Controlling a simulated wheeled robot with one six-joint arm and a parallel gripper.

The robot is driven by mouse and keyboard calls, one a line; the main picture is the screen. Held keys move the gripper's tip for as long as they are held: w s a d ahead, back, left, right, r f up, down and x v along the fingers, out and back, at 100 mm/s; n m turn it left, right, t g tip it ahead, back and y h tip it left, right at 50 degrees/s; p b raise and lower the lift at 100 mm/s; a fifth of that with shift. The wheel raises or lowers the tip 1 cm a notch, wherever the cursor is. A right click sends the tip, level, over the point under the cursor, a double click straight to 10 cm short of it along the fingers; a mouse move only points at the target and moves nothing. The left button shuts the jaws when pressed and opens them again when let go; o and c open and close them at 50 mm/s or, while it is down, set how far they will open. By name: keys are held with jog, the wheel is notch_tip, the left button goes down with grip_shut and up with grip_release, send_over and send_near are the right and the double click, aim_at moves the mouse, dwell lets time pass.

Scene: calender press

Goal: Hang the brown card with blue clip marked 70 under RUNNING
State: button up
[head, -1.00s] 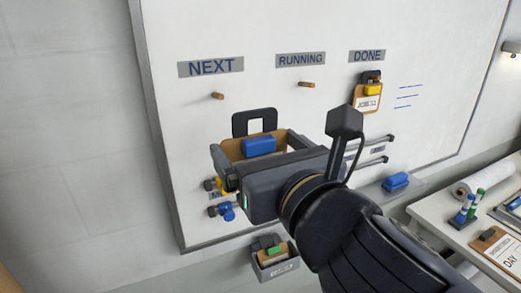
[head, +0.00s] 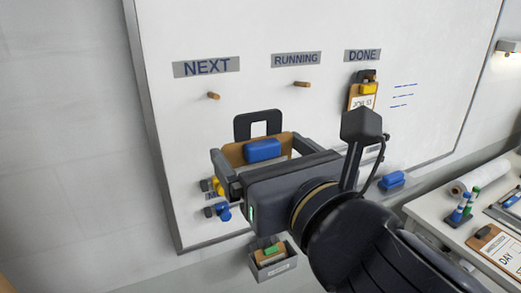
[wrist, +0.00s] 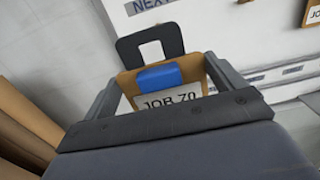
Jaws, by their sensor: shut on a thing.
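The brown card (head: 233,155) with the blue clip (head: 262,150) and a black hanging loop (head: 257,122) is between the jaws of my gripper (head: 258,152). In the wrist view my gripper (wrist: 163,85) is shut on the card (wrist: 127,84), whose label reads JOB 70 (wrist: 170,100). The card is in front of the whiteboard, below and left of the RUNNING sign (head: 296,59). A wooden peg (head: 302,84) under RUNNING is bare.
The NEXT sign (head: 206,67) has a bare peg (head: 213,96). Under DONE (head: 362,55) hangs a card with a yellow clip (head: 368,89). A grey bin (head: 273,262) is below, and a desk (head: 440,215) stands at right.

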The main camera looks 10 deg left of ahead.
jog(key=shift+v, duration=1.05)
jog(key=shift+s+r, duration=0.1)
jog(key=shift+r, duration=0.05)
